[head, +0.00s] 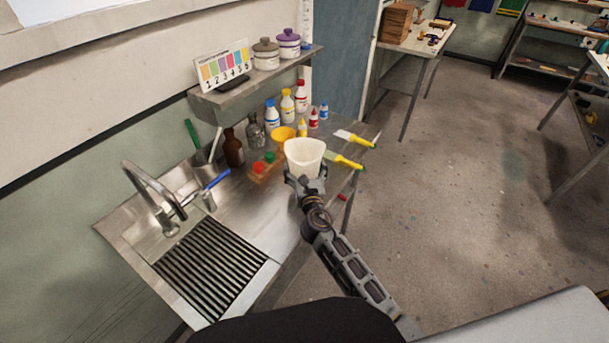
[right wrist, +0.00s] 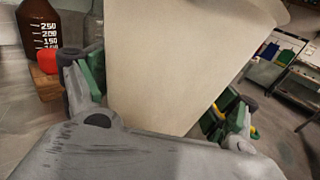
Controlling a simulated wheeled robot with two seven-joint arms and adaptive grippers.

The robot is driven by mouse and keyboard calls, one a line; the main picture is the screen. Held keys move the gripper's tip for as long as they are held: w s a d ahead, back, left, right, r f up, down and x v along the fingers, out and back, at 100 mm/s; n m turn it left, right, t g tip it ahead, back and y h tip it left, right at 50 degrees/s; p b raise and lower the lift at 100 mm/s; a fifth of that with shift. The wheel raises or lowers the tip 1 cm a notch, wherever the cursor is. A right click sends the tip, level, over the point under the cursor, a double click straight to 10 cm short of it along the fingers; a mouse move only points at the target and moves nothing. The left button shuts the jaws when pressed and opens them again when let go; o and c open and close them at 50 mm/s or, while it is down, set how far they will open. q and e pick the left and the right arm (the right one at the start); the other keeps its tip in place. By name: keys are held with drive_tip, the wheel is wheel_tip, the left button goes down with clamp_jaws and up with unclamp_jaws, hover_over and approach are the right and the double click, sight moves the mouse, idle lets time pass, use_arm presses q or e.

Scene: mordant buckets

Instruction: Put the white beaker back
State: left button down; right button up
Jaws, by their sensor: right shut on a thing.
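The white beaker (head: 305,155) is upright in the head view, above the right part of the steel counter. My right gripper (head: 305,182) is shut on it from the near side. In the right wrist view the beaker (right wrist: 180,65) fills the middle, between the two green-padded fingers of my right gripper (right wrist: 160,105). Whether its base touches the counter is hidden by the gripper. My left gripper is not in view.
Behind the beaker stand a yellow funnel (head: 283,134), a brown bottle (head: 233,148) and several paint bottles (head: 287,106). A wooden block with red and green caps (head: 262,168) is left of it. Yellow-handled brushes (head: 347,162) lie right. The sink tap (head: 150,190) rises at left.

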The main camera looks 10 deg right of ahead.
drive_tip(key=shift+f+b, duration=0.55)
drive_tip(key=shift+f, duration=1.05)
drive_tip(key=shift+f, duration=0.2)
drive_tip(key=o, duration=1.3)
drive_tip(key=shift+o, duration=0.2)
drive_tip(key=shift+r, duration=0.2)
drive_tip(key=shift+s+a+b, duration=0.2)
drive_tip(key=shift+s+b, duration=0.15)
drive_tip(key=shift+s, duration=2.65)
drive_tip(key=shift+s+a+b, duration=0.2)
drive_tip(key=shift+s+b, duration=0.15)
drive_tip(key=shift+s, duration=2.65)
drive_tip(key=shift+d, duration=0.1)
